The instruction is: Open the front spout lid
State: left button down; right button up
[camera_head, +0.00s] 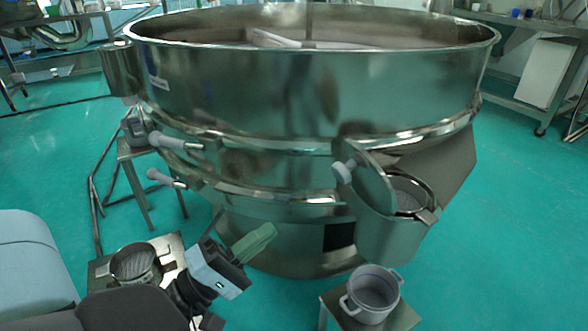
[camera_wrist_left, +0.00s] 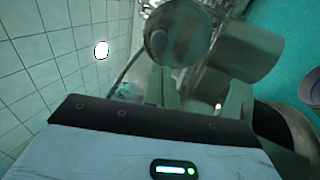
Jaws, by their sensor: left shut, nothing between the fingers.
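The front spout (camera_head: 392,236) is a metal outlet on the right front of the large round sieve (camera_head: 300,95). Its round lid (camera_head: 372,184) with a pale knob (camera_head: 344,171) stands tilted up, and part of the spout's opening shows to its right. In the left wrist view the lid (camera_wrist_left: 182,28) and its knob (camera_wrist_left: 157,41) are ahead of my gripper, with the spout (camera_wrist_left: 245,52) beside them. My left gripper (camera_head: 266,234) has green fingers, is shut and empty, and is left of and below the lid, apart from it. My right gripper is not in view.
A metal pot (camera_head: 373,291) with handles stands on a small stand below the spout. Another metal container (camera_head: 136,264) is on a stand at lower left. Pale-gripped handles (camera_head: 172,141) stick out from the sieve's left side. Green floor is clear at right.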

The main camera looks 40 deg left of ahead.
aim_at(338, 176)
pick_arm(q)
jog(key=p+x, duration=0.5)
jog(key=x, duration=0.7)
jog(key=shift+w+r, duration=0.15)
jog(key=shift+r, duration=0.05)
jog(key=shift+w+d+r, duration=0.1)
jog(key=shift+w, duration=0.35)
jog(key=shift+p, duration=0.3)
